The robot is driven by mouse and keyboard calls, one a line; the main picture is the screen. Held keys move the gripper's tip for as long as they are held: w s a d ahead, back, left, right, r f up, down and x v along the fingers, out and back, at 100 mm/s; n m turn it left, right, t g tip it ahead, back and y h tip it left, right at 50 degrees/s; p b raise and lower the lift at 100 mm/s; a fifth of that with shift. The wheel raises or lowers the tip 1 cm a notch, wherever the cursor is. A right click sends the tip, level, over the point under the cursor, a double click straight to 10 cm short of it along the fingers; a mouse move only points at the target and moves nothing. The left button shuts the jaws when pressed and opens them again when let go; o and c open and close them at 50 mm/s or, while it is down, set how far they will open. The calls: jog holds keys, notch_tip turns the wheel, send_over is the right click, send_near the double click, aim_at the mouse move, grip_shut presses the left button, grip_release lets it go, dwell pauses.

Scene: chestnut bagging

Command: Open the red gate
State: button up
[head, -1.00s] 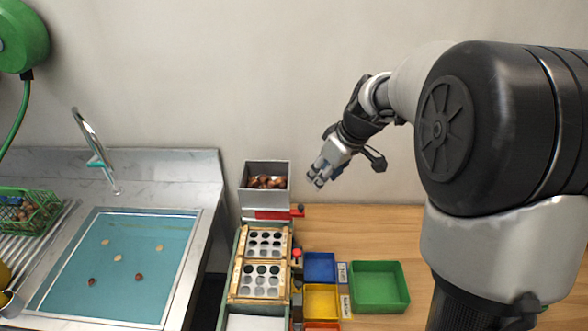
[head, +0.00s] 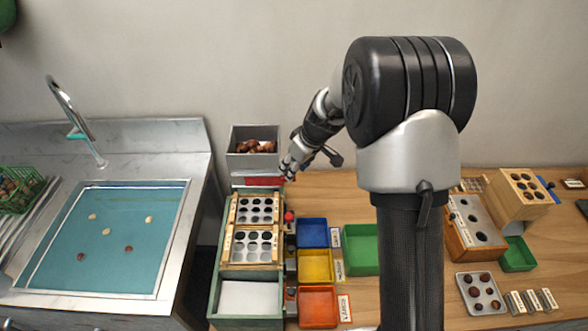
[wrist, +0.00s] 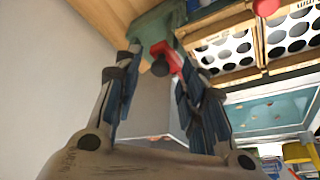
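The red gate (head: 264,181) is a flat red strip at the foot of the grey hopper (head: 254,133), which holds brown chestnuts. My gripper (head: 289,168) is at the hopper's lower right corner, by the gate's right end. In the wrist view my gripper (wrist: 160,62) has its two blue-padded fingers apart. Whether either finger touches the red part cannot be told.
Below the hopper stands a frame with two holed plates (head: 255,210). Blue (head: 313,233), yellow (head: 316,266) and orange (head: 318,307) trays lie to its right, beside a green tray (head: 360,250). A sink (head: 172,230) is at left. Wooden stands occupy the right side.

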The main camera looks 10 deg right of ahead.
jog(key=shift+w+a+f, duration=0.1)
jog(key=shift+w+f, duration=0.05)
jog(key=shift+f, duration=0.15)
jog(key=shift+c, duration=0.4)
grip_shut()
dwell(0.3)
